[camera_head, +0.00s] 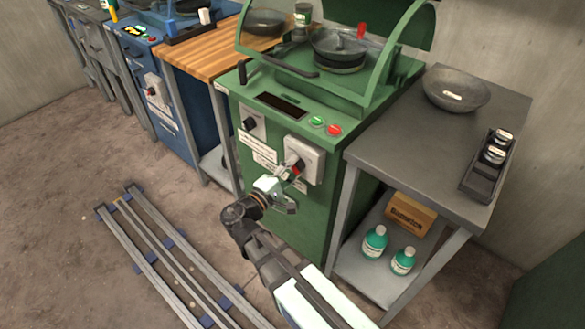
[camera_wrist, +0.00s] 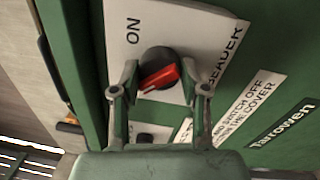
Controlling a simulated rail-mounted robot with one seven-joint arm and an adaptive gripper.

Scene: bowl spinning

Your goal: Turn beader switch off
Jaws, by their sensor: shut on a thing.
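The beader switch is a red handle on a dark round base (camera_wrist: 158,62), on a white plate (camera_wrist: 120,70) marked ON and BEADER. The red handle (camera_wrist: 160,77) lies aslant; I cannot tell which position it points to. In the head view the white switch box (camera_head: 305,155) sits on the front of the green machine (camera_head: 285,225). My gripper (camera_head: 292,173) is at the box and partly hides the handle. In the wrist view my gripper's fingers (camera_wrist: 167,80) stand on both sides of the handle, shut on it.
Green and red buttons (camera_head: 326,126) and a black knob (camera_head: 250,124) are on the same machine. A grey table (camera_head: 400,125) with a bowl (camera_head: 456,90) stands to the right. A wooden-topped table (camera_head: 200,58) and a blue machine (camera_head: 165,90) stand left. Floor rails (camera_head: 150,245) lie in front.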

